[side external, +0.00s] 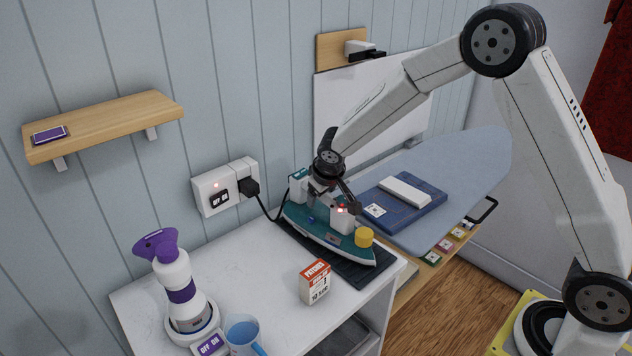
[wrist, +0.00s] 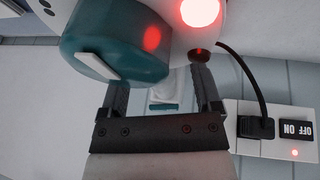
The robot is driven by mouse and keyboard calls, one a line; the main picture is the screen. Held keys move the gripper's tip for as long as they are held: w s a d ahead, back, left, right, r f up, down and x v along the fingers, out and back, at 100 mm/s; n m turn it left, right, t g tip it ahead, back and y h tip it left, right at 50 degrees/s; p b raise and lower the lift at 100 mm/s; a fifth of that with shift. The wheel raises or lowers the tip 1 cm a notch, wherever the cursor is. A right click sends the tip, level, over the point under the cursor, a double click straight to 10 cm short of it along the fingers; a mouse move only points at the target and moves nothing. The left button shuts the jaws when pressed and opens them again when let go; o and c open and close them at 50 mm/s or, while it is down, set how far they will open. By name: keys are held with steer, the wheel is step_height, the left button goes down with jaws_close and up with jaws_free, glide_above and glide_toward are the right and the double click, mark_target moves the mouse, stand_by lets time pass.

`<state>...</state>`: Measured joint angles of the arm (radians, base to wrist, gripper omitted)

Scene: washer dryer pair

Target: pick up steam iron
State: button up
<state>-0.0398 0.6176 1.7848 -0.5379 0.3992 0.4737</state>
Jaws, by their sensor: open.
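The teal and white steam iron (side external: 318,230) lies on a dark ribbed mat (side external: 358,272) on the white counter, its soleplate down. Red lights glow on its white part. My gripper (side external: 338,196) is over the iron's middle, near its handle, and partly hides it. In the wrist view my gripper (wrist: 163,85) is open, its two fingers spread with the iron's teal and white body (wrist: 120,45) close beyond them. I cannot tell whether the fingers touch the iron.
A wall socket (side external: 226,187) has a black plug and cord running to the iron. A small box (side external: 314,283) stands in front of the mat. A purple and white steamer (side external: 175,282) and a blue cup (side external: 243,332) stand at left. A blue ironing board (side external: 470,165) lies behind, holding folded cloth.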

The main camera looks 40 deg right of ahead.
steer(key=shift+w+d+f, duration=0.1)
steer(key=shift+w+f, duration=0.1)
steer(key=shift+f, duration=0.25)
jaws_close()
steer(key=shift+w+r, duration=0.1)
steer(key=shift+r, duration=0.05)
